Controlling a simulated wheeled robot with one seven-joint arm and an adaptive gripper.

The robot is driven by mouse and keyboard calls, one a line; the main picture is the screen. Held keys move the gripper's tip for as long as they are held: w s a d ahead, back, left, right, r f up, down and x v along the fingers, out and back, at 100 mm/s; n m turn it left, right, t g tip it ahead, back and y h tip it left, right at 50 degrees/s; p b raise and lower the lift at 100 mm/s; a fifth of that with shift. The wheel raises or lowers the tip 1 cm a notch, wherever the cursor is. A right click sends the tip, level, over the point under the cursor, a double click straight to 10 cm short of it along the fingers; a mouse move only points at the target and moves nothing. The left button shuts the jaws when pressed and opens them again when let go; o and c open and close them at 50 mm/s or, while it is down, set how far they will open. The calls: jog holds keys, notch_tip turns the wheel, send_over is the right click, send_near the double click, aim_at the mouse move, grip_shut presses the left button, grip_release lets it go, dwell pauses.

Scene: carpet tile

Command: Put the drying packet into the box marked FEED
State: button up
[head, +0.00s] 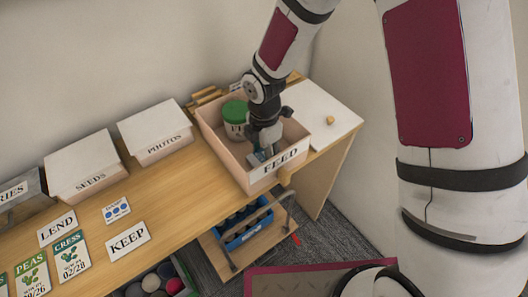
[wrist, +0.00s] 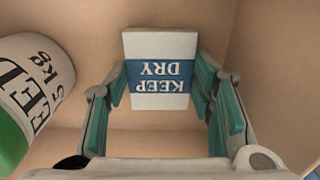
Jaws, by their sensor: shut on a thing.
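The drying packet (wrist: 160,72), white with a blue band reading KEEP DRY, is between the fingers of my gripper (wrist: 162,85) in the wrist view. My gripper is shut on it. In the head view my gripper (head: 262,156) reaches down inside the box marked FEED (head: 278,170), near its front wall. The box is pinkish and open at the top. The packet is mostly hidden there behind the fingers. Whether it touches the box floor I cannot tell.
A white tub with a green lid (head: 236,118) stands inside the box, left of my gripper; it also shows in the wrist view (wrist: 35,85). Lidded boxes marked PHOTOS (head: 155,132) and SEEDS (head: 84,165) stand to the left. A KEEP card (head: 127,240) lies on the bench.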

jog(key=o, duration=1.1)
jog(key=shift+f, duration=0.15)
jog(key=shift+o, duration=0.2)
notch_tip(320, 180, up, 12)
jog(key=s+d+r+m+t+h, duration=0.1)
jog(key=s+d+r+m+t, duration=0.3)
jog(key=d+r+m, duration=0.8)
jog(key=s+d+r+m, duration=0.2)
jog(key=s+r+m, duration=0.2)
jog(key=s+m, duration=0.2)
jog(key=s+d+r+m+t+y, duration=0.1)
jog(key=s+d+r+m, duration=0.2)
jog(key=s+m, duration=0.3)
jog(key=shift+s+r+m+t+b, duration=0.3)
jog(key=shift+s+r+m+b, duration=0.1)
jog(key=shift+s+r, duration=0.25)
